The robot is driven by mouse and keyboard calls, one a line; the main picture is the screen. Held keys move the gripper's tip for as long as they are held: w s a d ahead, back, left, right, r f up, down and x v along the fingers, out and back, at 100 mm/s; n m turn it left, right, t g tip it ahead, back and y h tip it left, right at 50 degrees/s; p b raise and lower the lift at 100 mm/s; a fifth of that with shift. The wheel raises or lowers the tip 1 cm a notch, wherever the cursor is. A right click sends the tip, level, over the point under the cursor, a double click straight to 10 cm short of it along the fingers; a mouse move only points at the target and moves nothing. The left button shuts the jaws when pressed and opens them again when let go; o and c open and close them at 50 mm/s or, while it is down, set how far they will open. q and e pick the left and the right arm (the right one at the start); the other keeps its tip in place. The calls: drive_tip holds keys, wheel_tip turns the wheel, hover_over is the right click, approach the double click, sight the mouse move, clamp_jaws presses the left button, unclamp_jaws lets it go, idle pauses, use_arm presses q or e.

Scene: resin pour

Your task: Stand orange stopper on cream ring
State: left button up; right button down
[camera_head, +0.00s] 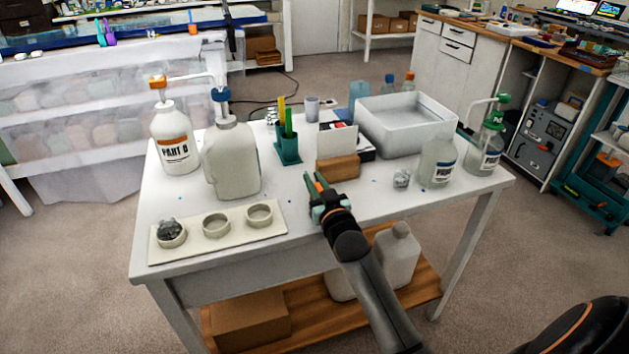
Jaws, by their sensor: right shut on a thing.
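My right gripper (317,186) reaches over the front edge of the white table, with its teal fingers shut on a small orange thing, probably the orange stopper (319,187). The fingers hide most of it. A cream board (190,245) at the table's front left bears a row of three cream rings. The left ring (172,242) has a grey crumpled-looking piece (170,230) in it. The middle ring (215,227) and right ring (260,217) look empty. The gripper is right of the rings and apart from them. My left gripper is not in view.
Behind the board stand a PART B bottle (176,145) and a large pump jug (232,165). A teal pen holder (288,150), brown block (338,168), white tub (400,135) and clear bottles (438,165) stand further right. The table (300,215) is clear between board and gripper.

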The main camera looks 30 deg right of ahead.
drive_tip(key=c, duration=0.7)
unclamp_jaws()
drive_tip(key=shift+c, duration=0.2)
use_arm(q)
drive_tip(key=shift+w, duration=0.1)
use_arm(e)
drive_tip(key=p+v, duration=0.1)
drive_tip(key=v, duration=1.1)
use_arm(q)
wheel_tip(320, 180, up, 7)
drive_tip(key=p, duration=0.5)
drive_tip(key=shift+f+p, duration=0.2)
drive_tip(key=shift+p, duration=0.2)
use_arm(e)
drive_tip(key=r, duration=0.5)
drive_tip(key=shift+s, duration=0.3)
